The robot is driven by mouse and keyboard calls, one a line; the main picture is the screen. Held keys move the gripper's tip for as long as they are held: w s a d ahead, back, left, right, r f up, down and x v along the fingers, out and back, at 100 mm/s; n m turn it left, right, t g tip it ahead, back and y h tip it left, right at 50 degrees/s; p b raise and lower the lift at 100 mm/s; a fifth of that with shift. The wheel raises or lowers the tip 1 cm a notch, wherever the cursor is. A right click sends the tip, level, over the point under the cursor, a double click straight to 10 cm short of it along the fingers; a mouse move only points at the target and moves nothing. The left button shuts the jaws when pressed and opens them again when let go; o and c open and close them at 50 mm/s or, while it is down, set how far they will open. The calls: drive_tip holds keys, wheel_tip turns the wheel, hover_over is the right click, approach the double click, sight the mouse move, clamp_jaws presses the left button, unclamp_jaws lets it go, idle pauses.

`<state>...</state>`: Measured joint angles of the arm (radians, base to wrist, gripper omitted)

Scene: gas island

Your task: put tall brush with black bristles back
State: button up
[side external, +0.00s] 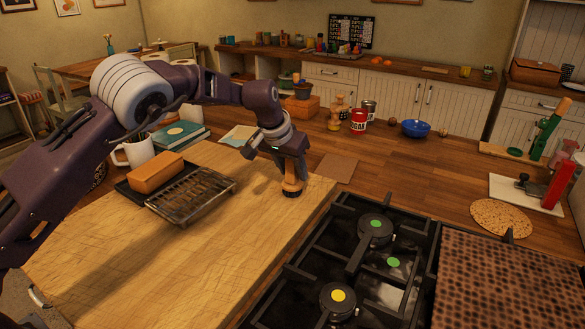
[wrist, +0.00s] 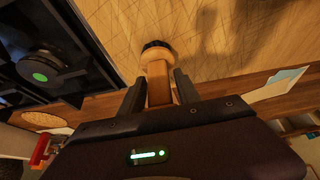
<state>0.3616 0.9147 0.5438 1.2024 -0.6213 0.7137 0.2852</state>
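The tall brush (side external: 292,184) is wooden, with a round head and black bristles at its lower end. It is upright over the right part of the wooden board (side external: 240,235), with its bristle end at or just above the board. My gripper (side external: 291,168) points down and is around its upper part. In the wrist view the brush (wrist: 157,82) lies between my gripper's fingers (wrist: 161,85), which look closed against its handle. Its black bristles (wrist: 155,45) show beyond the fingertips. Whether the bristles touch the board is not clear.
A wire rack (side external: 192,193) and a dark tray with a tan block (side external: 156,173) are left of my gripper. A gas stove (side external: 345,270) lies at the front right. A red-and-white tin (side external: 358,121) and a blue bowl (side external: 416,128) stand behind. The board's front is clear.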

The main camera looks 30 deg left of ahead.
drive_tip(key=shift+o, duration=1.3)
drive_tip(key=shift+r, duration=0.25)
drive_tip(key=s+a+f+v, duration=0.1)
drive_tip(key=s+v, duration=0.1)
drive_tip(key=v, duration=0.7)
drive_tip(key=s+a+f+v, duration=0.1)
drive_tip(key=v, duration=0.9)
drive_tip(key=s+a+r+n+h, duration=0.1)
drive_tip(key=s+r, duration=0.1)
drive_tip(key=s, duration=0.5)
drive_tip(key=s+a+r+h, duration=0.1)
drive_tip(key=s+r, duration=0.2)
drive_tip(key=s, duration=0.4)
drive_tip(key=s+f+y, duration=0.1)
drive_tip(key=s+f, duration=0.2)
drive_tip(key=s, duration=0.7)
drive_tip(key=s+a+f+m+y, duration=0.1)
drive_tip(key=s+f, duration=0.3)
drive_tip(key=s, duration=0.7)
